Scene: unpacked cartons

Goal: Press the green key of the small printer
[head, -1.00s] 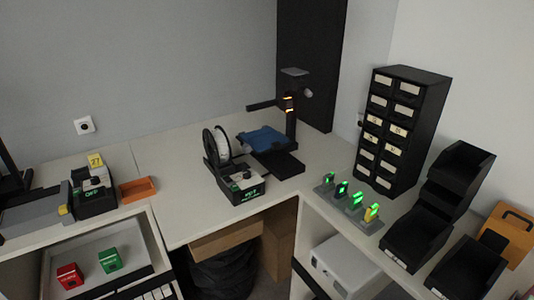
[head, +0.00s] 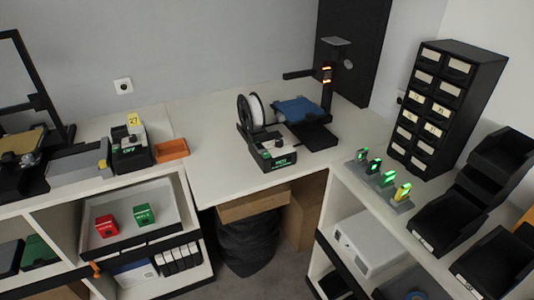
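The smaller printer (head: 296,110) stands on the corner counter at the back, with a blue bed and a dark upright post with an orange light. In front of it is a black control box (head: 277,158) with a pale top, a dark knob and green lettering on its front, beside a white spool (head: 251,112). I cannot make out a separate green key at this size. A second dark unit (head: 130,152) with green lettering, seemingly "OFF", stands to the left, by a larger frame printer (head: 22,140). My gripper is not in view.
Several green-lit stands (head: 388,179) line the right counter, near a black drawer cabinet (head: 445,105) and black bins (head: 447,222). An orange tray (head: 171,149) lies left of the corner. Red (head: 106,226) and green (head: 144,214) boxes sit in a pull-out tray below. Counter around the control box is clear.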

